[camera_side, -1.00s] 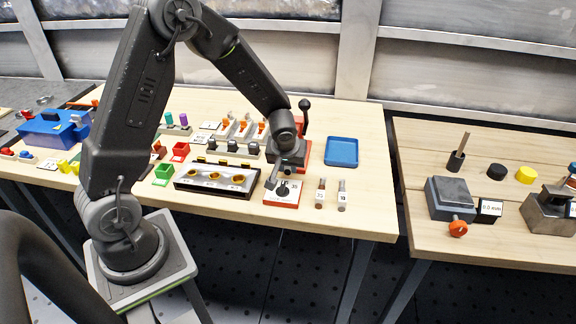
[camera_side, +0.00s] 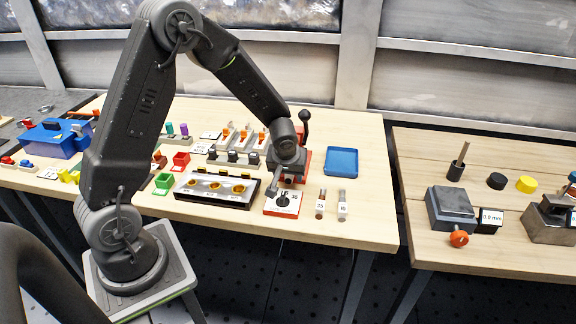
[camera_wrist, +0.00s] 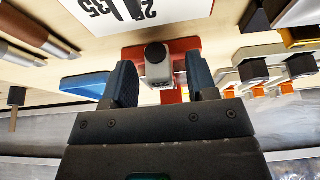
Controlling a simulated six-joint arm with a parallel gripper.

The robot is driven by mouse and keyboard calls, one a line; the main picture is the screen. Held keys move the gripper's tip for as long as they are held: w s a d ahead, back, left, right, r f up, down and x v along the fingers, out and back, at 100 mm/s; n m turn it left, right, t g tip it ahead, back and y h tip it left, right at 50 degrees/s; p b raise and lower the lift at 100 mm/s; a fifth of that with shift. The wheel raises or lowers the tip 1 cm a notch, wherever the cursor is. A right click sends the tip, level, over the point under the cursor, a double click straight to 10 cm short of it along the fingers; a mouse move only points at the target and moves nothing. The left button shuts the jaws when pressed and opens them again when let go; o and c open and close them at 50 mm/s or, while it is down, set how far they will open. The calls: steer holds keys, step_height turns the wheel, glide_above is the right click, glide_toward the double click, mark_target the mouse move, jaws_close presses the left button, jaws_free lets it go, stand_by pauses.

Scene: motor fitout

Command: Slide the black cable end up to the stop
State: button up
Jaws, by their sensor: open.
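My gripper (camera_wrist: 160,78) is open, with a dark finger on either side of the wrist view and nothing held between them. It also shows in the side view (camera_side: 279,184), low over the table by the red tool. Between and beyond the fingers is a grey block with a round black knob (camera_wrist: 156,52) on a red base (camera_wrist: 184,47). I cannot tell whether the fingers touch it. Black-topped grey blocks (camera_wrist: 252,70) stand to the right in the wrist view. I cannot tell for certain which black piece is the cable end, and no stop is clear.
A red tool with a black lever (camera_side: 305,117) stands behind the gripper. A blue tray (camera_side: 342,161) lies to its right. A tray with yellow-orange rings (camera_side: 216,187) is left.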

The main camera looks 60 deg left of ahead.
steer(key=v, duration=1.3)
steer(key=shift+r, duration=0.25)
steer(key=shift+s+d, duration=0.15)
steer(key=s+d+r+m+t+h, duration=0.1)
steer(key=s+d+r+m, duration=0.3)
steer(key=s, duration=0.5)
steer(key=s+d+r+m+t+h, duration=0.1)
steer(key=s+d+r+m+h, duration=0.1)
steer(key=s+d+r+m, duration=0.3)
steer(key=s, duration=0.3)
steer(key=shift+s+r, duration=0.35)
steer(key=shift+s, duration=0.05)
steer(key=shift+c, duration=0.2)
